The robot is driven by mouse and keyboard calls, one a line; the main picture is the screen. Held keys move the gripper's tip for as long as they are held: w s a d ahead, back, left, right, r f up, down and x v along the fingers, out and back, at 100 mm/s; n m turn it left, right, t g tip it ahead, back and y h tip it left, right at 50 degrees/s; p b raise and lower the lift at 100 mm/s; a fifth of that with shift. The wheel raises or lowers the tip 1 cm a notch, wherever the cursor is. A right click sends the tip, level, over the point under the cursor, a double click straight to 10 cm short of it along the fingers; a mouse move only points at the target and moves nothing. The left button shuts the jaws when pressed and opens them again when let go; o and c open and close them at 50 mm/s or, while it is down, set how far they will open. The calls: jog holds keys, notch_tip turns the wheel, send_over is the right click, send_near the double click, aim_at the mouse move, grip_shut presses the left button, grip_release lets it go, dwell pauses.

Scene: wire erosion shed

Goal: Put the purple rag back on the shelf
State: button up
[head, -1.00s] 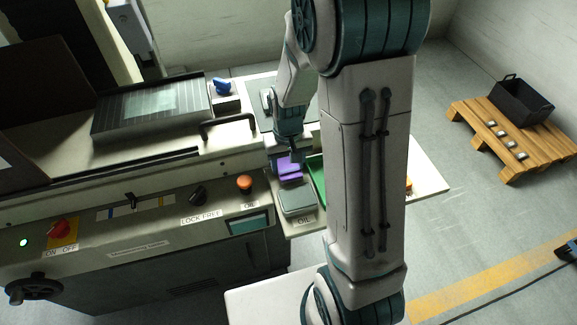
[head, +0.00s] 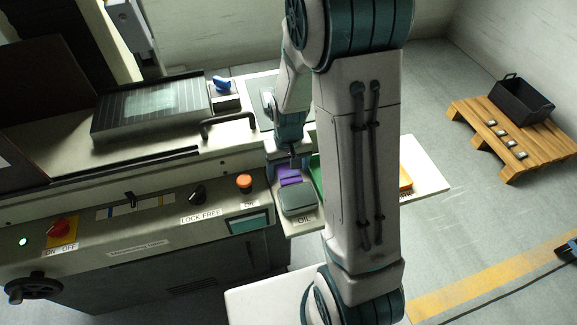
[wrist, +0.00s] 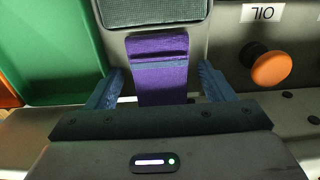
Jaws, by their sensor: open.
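The purple rag (head: 289,177) is a folded strip lying at the machine's side, just behind a grey-green pad (head: 298,199). In the wrist view the rag (wrist: 160,68) lies between the spread fingers of my gripper (wrist: 159,90), with a gap on either side. My gripper (head: 291,160) is open, low over the rag in the head view. The pale shelf (head: 430,172) juts from the machine and carries the pad near an OIL label. My arm hides the shelf's middle, and whether the fingers touch the surface cannot be told.
A green tray (wrist: 55,50) lies beside the rag, and an orange item (head: 405,178) sits farther right. An orange knob (wrist: 271,68) stands up from the control panel close to my gripper. A pallet (head: 480,125) with a black crate stands on the floor at right.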

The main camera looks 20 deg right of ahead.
aim_at(288, 169)
notch_tip(288, 169, up, 12)
jog(key=s+r+t, duration=0.3)
jog(key=s+r, duration=0.5)
jog(key=s, duration=0.6)
jog(key=shift+p, duration=0.3)
jog(key=shift+w, duration=0.1)
